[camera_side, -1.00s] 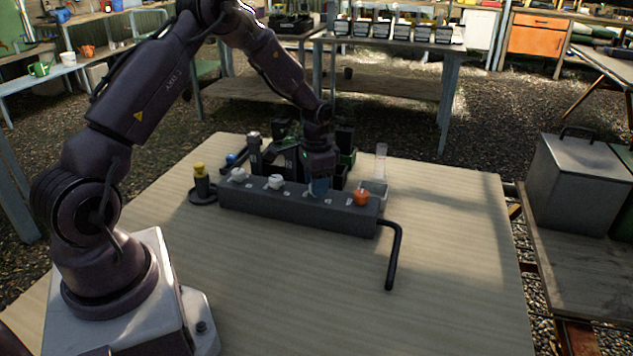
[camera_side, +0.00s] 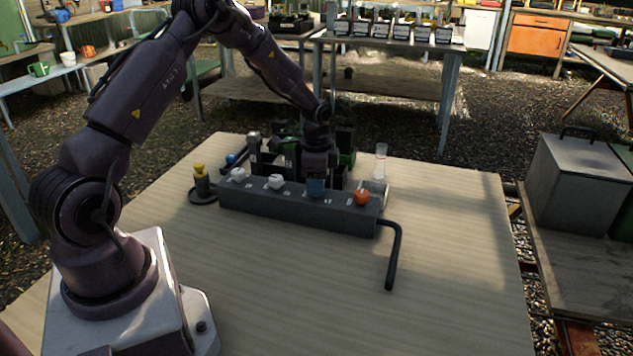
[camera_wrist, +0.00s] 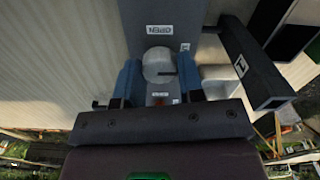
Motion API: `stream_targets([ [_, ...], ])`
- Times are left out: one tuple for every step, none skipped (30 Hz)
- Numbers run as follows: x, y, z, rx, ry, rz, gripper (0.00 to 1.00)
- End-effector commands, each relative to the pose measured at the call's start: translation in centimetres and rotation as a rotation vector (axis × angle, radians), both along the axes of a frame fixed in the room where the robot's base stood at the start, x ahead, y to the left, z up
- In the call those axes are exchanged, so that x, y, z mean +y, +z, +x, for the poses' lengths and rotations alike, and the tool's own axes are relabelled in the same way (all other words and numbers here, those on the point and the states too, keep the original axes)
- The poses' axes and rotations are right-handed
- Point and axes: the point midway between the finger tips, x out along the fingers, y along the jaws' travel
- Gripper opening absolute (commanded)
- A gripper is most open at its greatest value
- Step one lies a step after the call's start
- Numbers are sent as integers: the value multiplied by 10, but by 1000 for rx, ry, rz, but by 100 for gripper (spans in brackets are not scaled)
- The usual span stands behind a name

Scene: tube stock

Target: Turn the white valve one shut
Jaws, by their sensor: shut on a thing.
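A dark grey valve block (camera_side: 290,207) lies across the table with a row of knobs on top. Two white knobs (camera_side: 238,175) (camera_side: 276,182) stand on its left part and an orange-red knob (camera_side: 361,197) near its right end. My gripper (camera_side: 316,187) is lowered onto the block between the second white knob and the orange one. In the wrist view its blue fingers (camera_wrist: 160,82) are shut on a pale white valve knob (camera_wrist: 158,62). A dark mark on the knob points roughly right. An OPEN label (camera_wrist: 160,30) lies above it; the lower label is unreadable.
A black bent pipe (camera_side: 394,255) leaves the block's right end. A yellow-topped post (camera_side: 200,182) stands left of the block, a clear tube (camera_side: 381,160) behind its right end. Dark equipment stands close behind. The front of the table is clear.

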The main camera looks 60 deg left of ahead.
Motion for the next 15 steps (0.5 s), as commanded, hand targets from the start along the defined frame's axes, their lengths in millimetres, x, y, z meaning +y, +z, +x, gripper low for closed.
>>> stream_targets([
  [0, 1, 0, 2, -3, 1, 12],
  [0, 1, 0, 2, -3, 1, 12],
  [0, 1, 0, 2, -3, 1, 12],
  [0, 1, 0, 2, -3, 1, 12],
  [0, 1, 0, 2, -3, 1, 12],
  [0, 1, 0, 2, -3, 1, 12],
  [0, 1, 0, 2, -3, 1, 12],
  [0, 1, 0, 2, -3, 1, 12],
  [0, 1, 0, 2, -3, 1, 40],
  [0, 1, 0, 2, -3, 1, 47],
  [0, 1, 0, 2, -3, 1, 54],
  [0, 1, 0, 2, -2, 1, 61],
  [0, 1, 0, 2, -2, 1, 61],
  [0, 1, 0, 2, -2, 1, 61],
  [0, 1, 0, 1, -2, 1, 61],
])
